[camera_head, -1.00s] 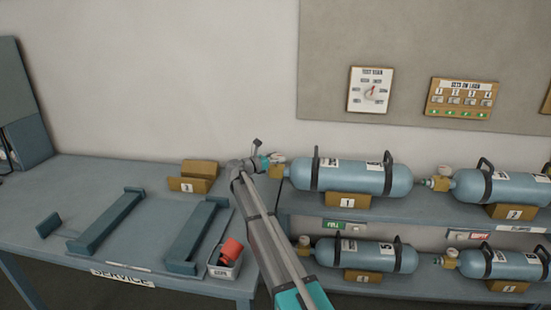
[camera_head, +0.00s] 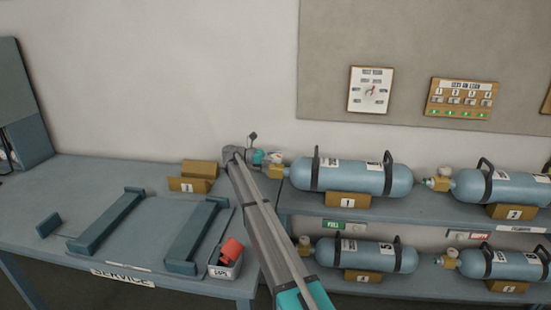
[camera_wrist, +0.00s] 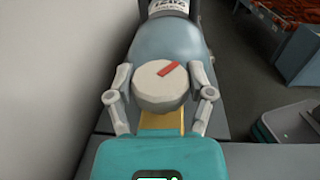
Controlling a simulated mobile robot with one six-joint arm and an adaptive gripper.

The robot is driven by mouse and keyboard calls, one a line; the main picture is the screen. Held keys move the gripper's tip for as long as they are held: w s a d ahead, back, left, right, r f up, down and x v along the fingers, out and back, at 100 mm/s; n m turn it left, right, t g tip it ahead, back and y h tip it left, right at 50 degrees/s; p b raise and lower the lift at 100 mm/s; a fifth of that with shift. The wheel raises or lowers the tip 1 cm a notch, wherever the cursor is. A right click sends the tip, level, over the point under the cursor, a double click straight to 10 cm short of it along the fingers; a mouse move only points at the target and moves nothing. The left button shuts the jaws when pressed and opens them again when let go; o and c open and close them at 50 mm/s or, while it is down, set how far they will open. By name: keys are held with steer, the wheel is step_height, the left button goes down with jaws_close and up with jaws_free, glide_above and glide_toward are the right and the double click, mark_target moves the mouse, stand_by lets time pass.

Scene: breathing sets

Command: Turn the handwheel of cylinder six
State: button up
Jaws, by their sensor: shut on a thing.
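A blue gas cylinder (camera_head: 350,175) lies on its side on the upper rack shelf, in the wooden cradle marked 1. The number on its label is too small to read. Its valve end points left, toward the service bench. In the wrist view, its pale round handwheel (camera_wrist: 158,90) carries a red mark pointing to the upper right. My gripper (camera_wrist: 160,84) is shut on the handwheel, with one finger on each side of the rim. The yellow valve body (camera_wrist: 162,120) shows below the wheel. In the head view, my gripper (camera_head: 272,157) is small and partly hidden.
Another cylinder (camera_head: 500,187) lies to the right in cradle 2, and two more lie on the shelf below. The service bench (camera_head: 60,180) holds an empty cradle block, two rails and a bin (camera_head: 226,262) with a red item. A wall panel (camera_head: 462,97) hangs above.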

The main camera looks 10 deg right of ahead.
steer(key=shift+w, duration=0.15)
steer(key=o, duration=1.1)
